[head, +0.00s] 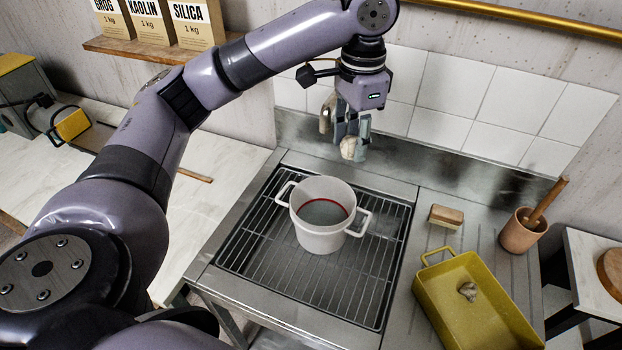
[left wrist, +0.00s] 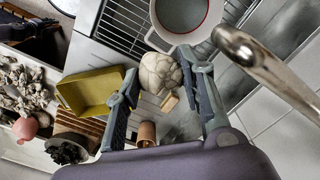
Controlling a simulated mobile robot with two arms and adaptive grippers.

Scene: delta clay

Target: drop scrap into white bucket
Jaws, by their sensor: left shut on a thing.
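The white bucket (head: 323,240) stands upright on the metal grate, with two side handles and a red ring inside. It also shows at the top of the left wrist view (left wrist: 158,38). My left gripper (head: 350,146) is shut on a pale lump of scrap (head: 348,149), held above and behind the bucket's far rim. In the left wrist view the scrap (left wrist: 160,72) sits between the two fingers (left wrist: 166,90). Another small scrap piece (head: 467,291) lies in the yellow tray (head: 430,302). My right gripper is not in view.
A metal faucet (left wrist: 270,65) is close beside my left gripper. A sponge-like block (head: 446,216) and a terracotta pot (head: 519,235) with a wooden handle stand right of the grate (head: 262,240). A tiled wall (head: 450,85) rises behind the sink.

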